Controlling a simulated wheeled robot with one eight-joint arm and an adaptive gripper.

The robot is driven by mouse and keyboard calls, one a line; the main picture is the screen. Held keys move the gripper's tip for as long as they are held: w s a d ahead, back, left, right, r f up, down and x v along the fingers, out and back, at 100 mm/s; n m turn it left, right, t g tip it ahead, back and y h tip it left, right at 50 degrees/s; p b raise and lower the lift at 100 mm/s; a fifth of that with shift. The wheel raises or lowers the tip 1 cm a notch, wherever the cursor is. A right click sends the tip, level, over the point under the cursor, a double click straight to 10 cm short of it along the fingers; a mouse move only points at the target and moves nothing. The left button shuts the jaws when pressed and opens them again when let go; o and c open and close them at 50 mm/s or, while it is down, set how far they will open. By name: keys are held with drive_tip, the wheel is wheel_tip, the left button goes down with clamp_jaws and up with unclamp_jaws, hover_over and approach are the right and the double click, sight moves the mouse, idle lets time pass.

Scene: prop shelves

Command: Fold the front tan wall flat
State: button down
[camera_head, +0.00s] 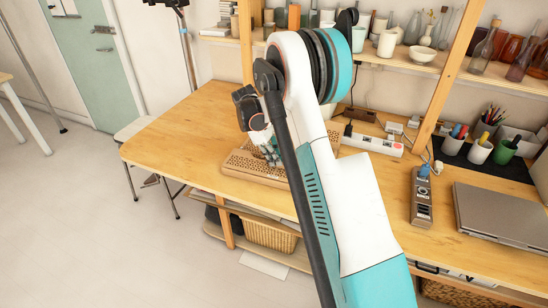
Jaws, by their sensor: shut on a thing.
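A tan perforated folding crate (240,163) lies low on the wooden table, left of and behind my arm. Its front tan wall (254,173) faces the near table edge; my arm covers its right part, so its exact angle is hard to tell. My gripper (271,155) is down at the crate, its grey fingers shut on the front wall. The fingertips are small and partly hidden, so the exact contact does not show.
A white power strip (372,144) lies behind my arm. A dark power box (421,203), a closed laptop (502,225) and pen cups (480,149) stand at right. Shelves with bottles and a white bowl (421,55) rise behind. The table's left end (165,145) is clear.

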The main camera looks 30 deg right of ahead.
drive_tip(key=shift+d+f+y, duration=0.1)
drive_tip(key=shift+f+y, duration=0.15)
drive_tip(key=shift+y, duration=0.05)
idle(0.4)
drive_tip(key=c, duration=1.7)
unclamp_jaws()
drive_tip(key=shift+w+g, duration=0.1)
drive_tip(key=shift+g, duration=0.2)
drive_tip(key=shift+r, duration=0.1)
drive_tip(key=v, duration=1.1)
drive_tip(key=shift+w+r, duration=0.1)
drive_tip(key=shift+r, duration=0.3)
